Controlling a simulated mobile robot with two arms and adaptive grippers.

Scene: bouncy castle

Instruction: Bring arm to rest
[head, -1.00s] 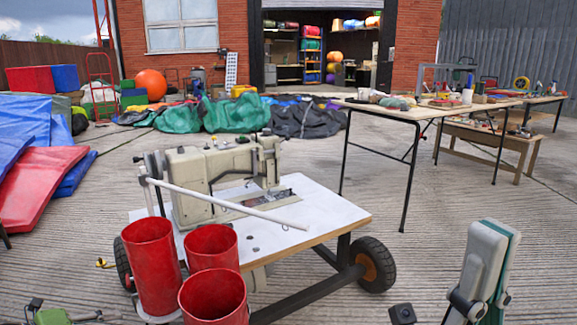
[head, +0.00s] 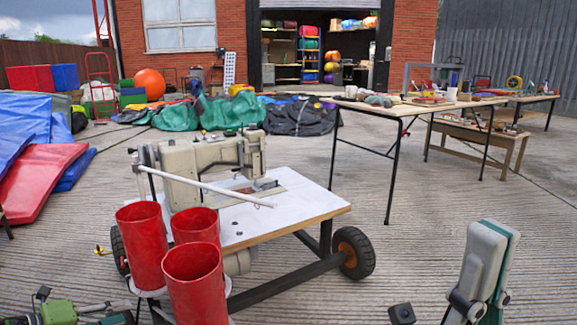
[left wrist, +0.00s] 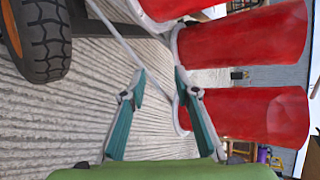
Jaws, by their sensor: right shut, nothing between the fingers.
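My left gripper (head: 108,311) comes in at the bottom left of the head view, partly cut off by the frame edge. In the left wrist view its two teal fingers (left wrist: 158,85) are apart with nothing between them. They point toward the floor and the stand with red buckets (left wrist: 245,115). My right gripper (head: 487,268), grey with teal pads, stands upright at the bottom right of the head view. It is shut and empty, over bare concrete.
A wheeled sewing-machine table (head: 300,215) stands in front, with red buckets (head: 195,285) at its near left corner, close to my left gripper. Its wheel (head: 353,253) also shows there. A work table (head: 415,112) stands further back right. Concrete at right is clear.

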